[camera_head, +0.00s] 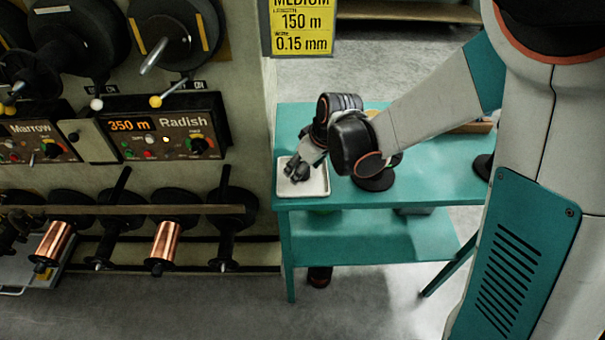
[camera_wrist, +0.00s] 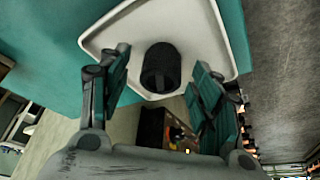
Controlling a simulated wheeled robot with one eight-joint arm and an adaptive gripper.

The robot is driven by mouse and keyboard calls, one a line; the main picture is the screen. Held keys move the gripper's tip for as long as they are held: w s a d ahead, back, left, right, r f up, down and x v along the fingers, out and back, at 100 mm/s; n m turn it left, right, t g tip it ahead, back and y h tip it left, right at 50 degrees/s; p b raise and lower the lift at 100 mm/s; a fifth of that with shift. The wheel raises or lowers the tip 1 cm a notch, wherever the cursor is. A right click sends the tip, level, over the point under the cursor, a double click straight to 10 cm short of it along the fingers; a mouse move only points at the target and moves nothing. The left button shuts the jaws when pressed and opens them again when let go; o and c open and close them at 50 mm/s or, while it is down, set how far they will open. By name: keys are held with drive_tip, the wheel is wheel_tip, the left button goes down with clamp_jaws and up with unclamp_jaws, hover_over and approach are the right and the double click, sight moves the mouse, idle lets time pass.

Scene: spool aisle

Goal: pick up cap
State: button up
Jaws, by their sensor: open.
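A small black cap (camera_wrist: 160,68), round and short like a cylinder, sits on a white tray (camera_wrist: 215,38) with a raised rim. My gripper (camera_wrist: 161,62) is open, one finger to each side of the cap in the wrist view, and neither finger visibly touches it. In the head view the tray (camera_head: 318,190) lies at the left end of the teal table (camera_head: 435,178). My gripper (camera_head: 299,171) reaches down over the tray there; I cannot separate the cap from the dark fingers in that view.
A black round base (camera_head: 375,182) stands on the table right of the tray, partly behind my arm. A winding machine with a Radish panel (camera_head: 168,130) and copper spools (camera_head: 166,240) stands left of the table.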

drive_tip(key=shift+w+a+f, duration=0.15)
drive_tip(key=shift+f, duration=0.35)
drive_tip(key=shift+r, duration=0.1)
drive_tip(key=c, duration=1.3)
